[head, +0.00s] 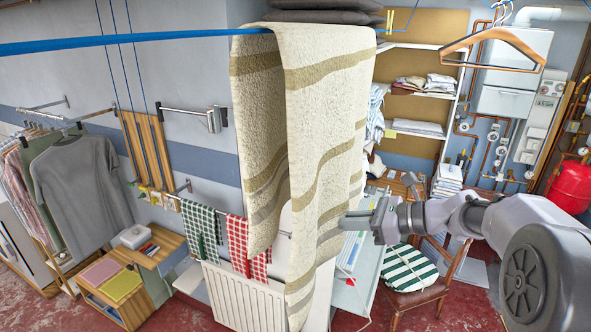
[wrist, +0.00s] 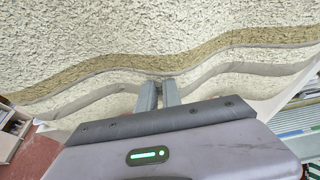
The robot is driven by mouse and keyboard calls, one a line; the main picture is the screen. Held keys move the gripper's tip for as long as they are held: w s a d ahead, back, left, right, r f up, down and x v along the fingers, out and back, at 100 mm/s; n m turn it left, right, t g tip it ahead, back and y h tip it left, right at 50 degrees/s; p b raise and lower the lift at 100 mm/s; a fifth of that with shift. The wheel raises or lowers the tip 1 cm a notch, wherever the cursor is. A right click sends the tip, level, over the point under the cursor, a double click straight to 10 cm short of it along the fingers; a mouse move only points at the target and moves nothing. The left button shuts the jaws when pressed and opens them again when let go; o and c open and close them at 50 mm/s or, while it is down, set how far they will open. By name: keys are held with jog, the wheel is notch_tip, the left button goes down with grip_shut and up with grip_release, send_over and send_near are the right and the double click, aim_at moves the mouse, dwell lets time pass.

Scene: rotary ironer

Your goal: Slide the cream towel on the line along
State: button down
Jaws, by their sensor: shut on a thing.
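The cream towel (head: 322,120) with brownish stripes hangs folded over the blue line (head: 130,40) in the head view, its front part reaching lower than its back part. My gripper (head: 352,218) is at the right edge of the towel's front part, low down near a stripe. In the wrist view the towel (wrist: 150,30) fills the upper picture, and my gripper's fingers (wrist: 160,84) are close together at its striped edge, shut on it. The exact pinch of cloth between the fingertips is small and hard to see.
A wooden hanger (head: 495,45) hangs at the upper right. Behind the towel are a white radiator (head: 243,300), a green checked cloth (head: 202,232) and a red checked cloth (head: 262,255). A chair with a striped cushion (head: 408,268) stands below my arm. The line left of the towel is clear.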

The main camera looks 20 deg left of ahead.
aim_at(343, 197)
jog(key=w+d+p, duration=0.1)
jog(key=w+p, duration=0.1)
jog(key=w, duration=0.4)
jog(key=shift+d, duration=0.2)
dwell(0.4)
jog(key=shift+w, duration=0.1)
jog(key=shift+w+d, duration=0.2)
jog(key=shift+w, duration=1.25)
jog(key=shift+w+d, duration=0.2)
jog(key=shift+w, duration=1.25)
jog(key=c, duration=1.5)
grip_release()
jog(key=shift+o, duration=0.2)
